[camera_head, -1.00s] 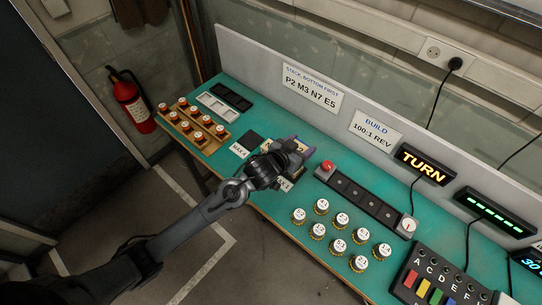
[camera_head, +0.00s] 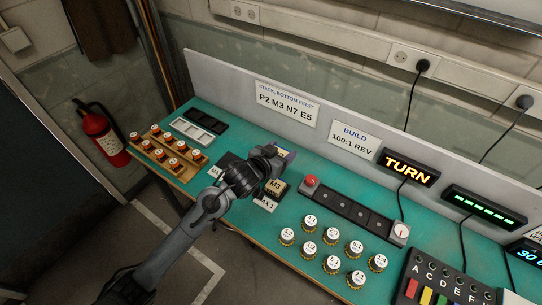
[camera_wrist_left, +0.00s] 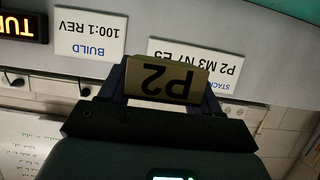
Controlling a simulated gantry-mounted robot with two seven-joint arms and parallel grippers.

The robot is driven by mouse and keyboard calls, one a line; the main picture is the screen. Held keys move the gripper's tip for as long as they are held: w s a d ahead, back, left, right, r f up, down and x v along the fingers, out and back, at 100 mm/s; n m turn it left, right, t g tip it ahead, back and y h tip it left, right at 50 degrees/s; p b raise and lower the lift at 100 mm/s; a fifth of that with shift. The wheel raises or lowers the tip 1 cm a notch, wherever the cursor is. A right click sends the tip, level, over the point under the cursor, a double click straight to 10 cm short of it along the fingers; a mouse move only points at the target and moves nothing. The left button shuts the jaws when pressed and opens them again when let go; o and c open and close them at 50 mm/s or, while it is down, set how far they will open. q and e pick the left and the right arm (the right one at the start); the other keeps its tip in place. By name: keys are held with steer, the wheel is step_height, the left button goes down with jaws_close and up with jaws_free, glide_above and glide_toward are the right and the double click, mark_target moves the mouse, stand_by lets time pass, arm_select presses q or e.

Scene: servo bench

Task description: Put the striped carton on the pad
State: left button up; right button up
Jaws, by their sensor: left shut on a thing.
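I see no striped carton in either view. My left gripper (camera_head: 280,154) is shut on a tan block marked P2 (camera_wrist_left: 167,80), which shows upside down between the fingers in the left wrist view. In the head view the gripper mostly hides that block, just behind a block marked M3 (camera_head: 275,186). The M3 block stands on the bench by a white label (camera_head: 265,204). A dark square pad (camera_head: 228,159) lies left of the gripper, partly covered by my arm. My right gripper is not in view.
A red button (camera_head: 311,181) on a dark control strip (camera_head: 357,211) stands right of the gripper. Several numbered knobs (camera_head: 331,235) stand in front of it. A wooden rack (camera_head: 172,169) holds several orange-sided pieces at left. A grey panel (camera_head: 225,77) with signs runs along the back.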

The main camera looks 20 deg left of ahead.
arm_select(q)
steer(key=a+f, duration=0.2)
steer(key=a, duration=0.1)
steer(key=w+a+f, duration=0.1)
steer(key=a+f, duration=0.1)
steer(key=a, duration=0.2)
steer(key=a+f, duration=0.2)
steer(key=a, duration=0.1)
steer(key=shift+w+a+f+b, duration=0.2)
steer(key=shift+w+a+b, duration=0.05)
steer(key=shift+a+b, duration=0.15)
step_height(320, 180, down, 2)
steer(key=shift+f, duration=0.1)
steer(key=shift+d+f, duration=0.15)
steer(key=shift+f, duration=0.5)
steer(key=shift+f, duration=0.15)
steer(key=o, duration=1.1)
steer(key=shift+f, duration=0.1)
